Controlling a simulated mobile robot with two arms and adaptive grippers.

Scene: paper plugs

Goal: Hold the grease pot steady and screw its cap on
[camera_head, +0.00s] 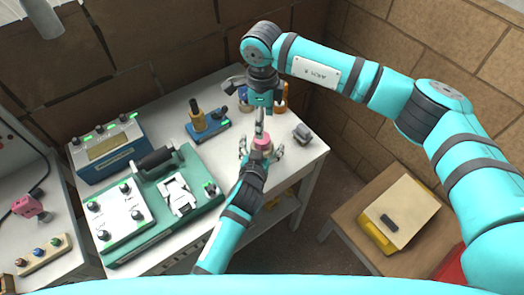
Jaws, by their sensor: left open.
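A small pink round thing (263,142), which looks like the grease pot or its cap, stands near the right end of the white table. My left gripper (262,152) reaches it from below in the picture. Its fingers are open, spread to either side of the pink thing. My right gripper (260,122) points down from above, just behind the pink thing. Its fingers overlap in this view, so I cannot tell whether they are open or hold anything. I cannot make out a separate cap.
Orange (281,97) and blue items stand close behind my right gripper. A grey object (303,134) lies at the table's right edge. A blue device (208,125) and a green console (160,205) fill the left. A wooden stool (362,210) with a box stands right.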

